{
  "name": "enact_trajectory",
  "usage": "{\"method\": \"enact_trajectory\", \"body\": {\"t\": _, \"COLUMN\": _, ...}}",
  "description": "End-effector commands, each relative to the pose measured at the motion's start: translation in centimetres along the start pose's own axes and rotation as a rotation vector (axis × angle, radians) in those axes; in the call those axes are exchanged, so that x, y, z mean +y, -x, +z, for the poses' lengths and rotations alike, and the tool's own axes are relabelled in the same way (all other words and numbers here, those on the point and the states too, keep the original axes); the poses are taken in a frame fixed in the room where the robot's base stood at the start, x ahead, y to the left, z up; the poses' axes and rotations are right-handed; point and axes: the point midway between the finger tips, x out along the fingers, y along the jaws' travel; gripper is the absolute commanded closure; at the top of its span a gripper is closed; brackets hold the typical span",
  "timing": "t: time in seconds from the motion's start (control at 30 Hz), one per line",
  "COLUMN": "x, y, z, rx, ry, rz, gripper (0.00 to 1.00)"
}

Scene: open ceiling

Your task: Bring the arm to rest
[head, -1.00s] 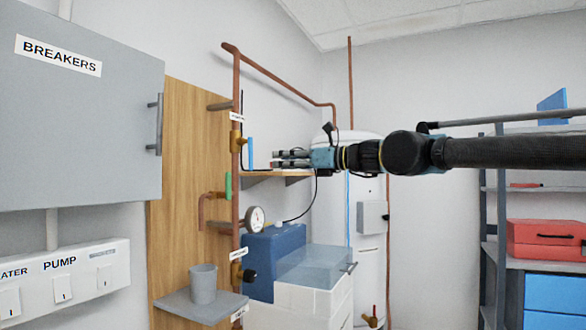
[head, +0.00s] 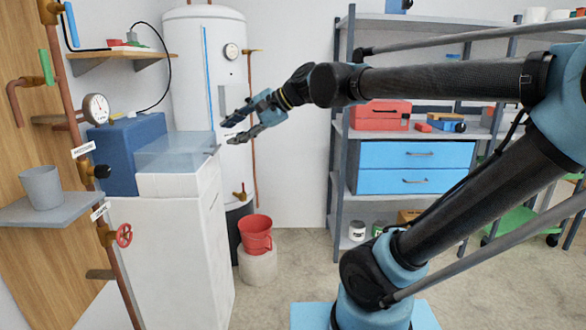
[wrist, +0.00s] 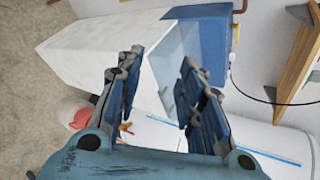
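My gripper (head: 229,132) is at the end of my arm, left of the middle in the head view. It points left and slightly down, in front of the white tank (head: 207,90). Its two fingers are apart with nothing between them. In the wrist view the gripper (wrist: 156,80) also shows open and empty, with the white cabinet and the blue box beyond the fingers. My arm is bent, its forearm stretching left from the elbow at the right edge.
A white cabinet (head: 170,250) with a clear-lidded basin (head: 176,150) and blue box (head: 127,150) stands left of the gripper. A red bucket (head: 256,236) sits below it. Grey shelving (head: 342,150) with blue drawers (head: 415,168) stands behind my arm. Open floor shows between.

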Motion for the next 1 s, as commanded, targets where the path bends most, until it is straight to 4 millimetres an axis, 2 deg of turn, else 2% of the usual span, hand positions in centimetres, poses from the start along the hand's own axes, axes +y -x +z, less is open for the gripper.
{"method": "enact_trajectory", "body": {"t": 0.03, "x": 2.6, "y": 0.8, "z": -1.8, "rx": 0.046, "ry": 0.059, "rz": 0.037, "gripper": 0.65}}
{"method": "enact_trajectory", "body": {"t": 0.1, "x": 6.2, "y": 1.7, "z": -4.0, "rx": 0.100, "ry": 0.148, "rz": 0.101, "gripper": 0.65}}
{"method": "enact_trajectory", "body": {"t": 0.17, "x": 9.4, "y": 2.6, "z": -5.7, "rx": 0.143, "ry": 0.220, "rz": 0.162, "gripper": 0.65}}
{"method": "enact_trajectory", "body": {"t": 0.3, "x": 16.9, "y": 4.9, "z": -9.3, "rx": 0.222, "ry": 0.369, "rz": 0.322, "gripper": 0.65}}
{"method": "enact_trajectory", "body": {"t": 0.37, "x": 20.1, "y": 6.1, "z": -10.6, "rx": 0.248, "ry": 0.425, "rz": 0.398, "gripper": 0.65}}
{"method": "enact_trajectory", "body": {"t": 0.5, "x": 27.9, "y": 8.9, "z": -13.0, "rx": 0.285, "ry": 0.534, "rz": 0.588, "gripper": 0.65}}
{"method": "enact_trajectory", "body": {"t": 0.63, "x": 34.4, "y": 11.6, "z": -14.3, "rx": 0.286, "ry": 0.602, "rz": 0.759, "gripper": 0.65}}
{"method": "enact_trajectory", "body": {"t": 0.7, "x": 37.2, "y": 12.7, "z": -14.6, "rx": 0.278, "ry": 0.625, "rz": 0.835, "gripper": 0.65}}
{"method": "enact_trajectory", "body": {"t": 0.8, "x": 40.1, "y": 14.0, "z": -14.7, "rx": 0.262, "ry": 0.646, "rz": 0.916, "gripper": 0.65}}
{"method": "enact_trajectory", "body": {"t": 0.9, "x": 41.7, "y": 14.7, "z": -14.7, "rx": 0.250, "ry": 0.656, "rz": 0.961, "gripper": 0.65}}
{"method": "enact_trajectory", "body": {"t": 1.0, "x": 42.2, "y": 15.0, "z": -14.7, "rx": 0.245, "ry": 0.660, "rz": 0.979, "gripper": 0.65}}
